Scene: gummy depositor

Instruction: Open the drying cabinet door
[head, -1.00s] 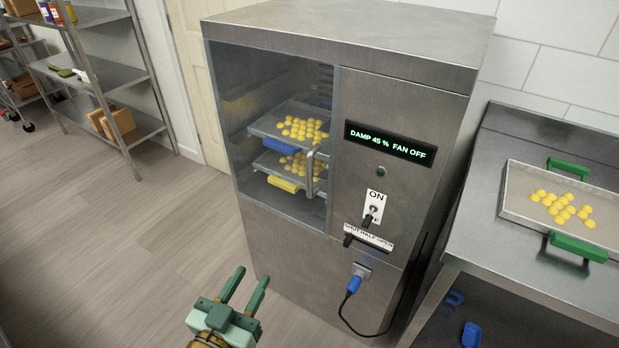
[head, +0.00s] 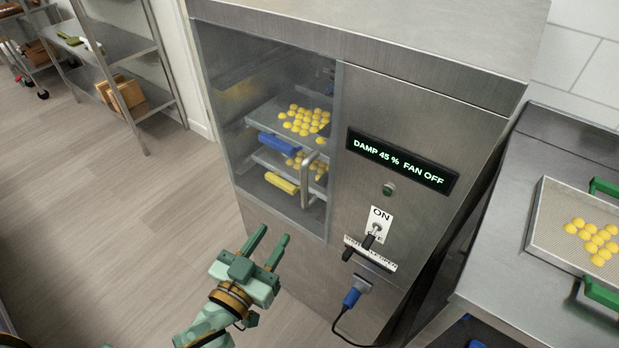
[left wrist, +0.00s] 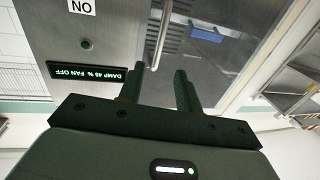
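The drying cabinet is a tall steel box with a glass door (head: 225,130) on its left front, and the door is shut. Its metal bar handle (head: 306,182) stands upright on the door's right side; the handle also shows in the left wrist view (left wrist: 162,35). Trays of yellow gummies (head: 303,121) show behind the glass. My left gripper (head: 268,246) is open and empty, below and left of the handle and apart from it. In the left wrist view its fingers (left wrist: 164,84) point toward the door. My right gripper is not in view.
A panel (head: 402,161) reads DAMP 45 % FAN OFF. Below it are a switch (head: 376,228), a lever (head: 352,251) and a blue plug (head: 351,298). A steel table with a gummy tray (head: 533,246) stands at right. Shelves (head: 127,57) stand at left; the floor between is clear.

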